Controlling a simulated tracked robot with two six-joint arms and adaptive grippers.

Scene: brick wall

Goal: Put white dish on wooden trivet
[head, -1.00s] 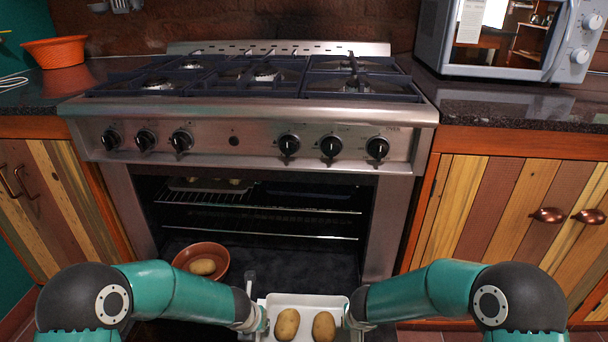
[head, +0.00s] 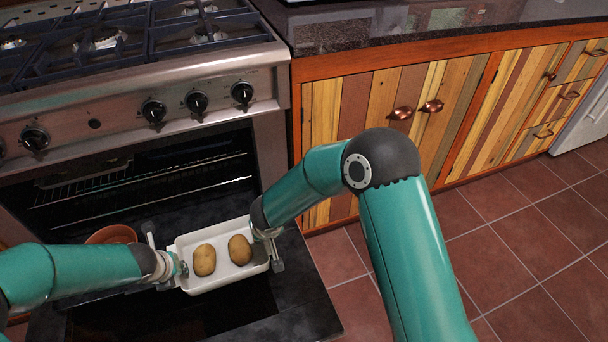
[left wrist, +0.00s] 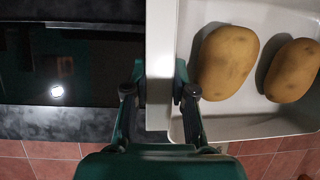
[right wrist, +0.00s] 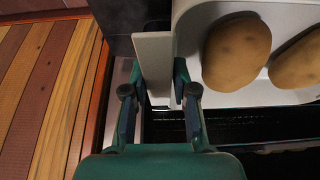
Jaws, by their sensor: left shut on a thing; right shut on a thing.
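The white dish (head: 222,279) is a rectangular tray with two brown potatoes (head: 204,260) (head: 240,249) in it. It is level over the open oven door; I cannot tell how far above it. My left gripper (head: 181,268) is shut on the dish's left end, and the left wrist view shows its fingers (left wrist: 158,93) on either side of the white edge. My right gripper (head: 266,236) is shut on the right end, its fingers (right wrist: 159,92) astride the white edge in the right wrist view.
The oven door (head: 308,297) hangs open below the dish. Striped wooden cabinets (head: 375,105) under a dark counter (head: 400,32) stand to the right. The tiled floor (head: 535,235) there is clear.

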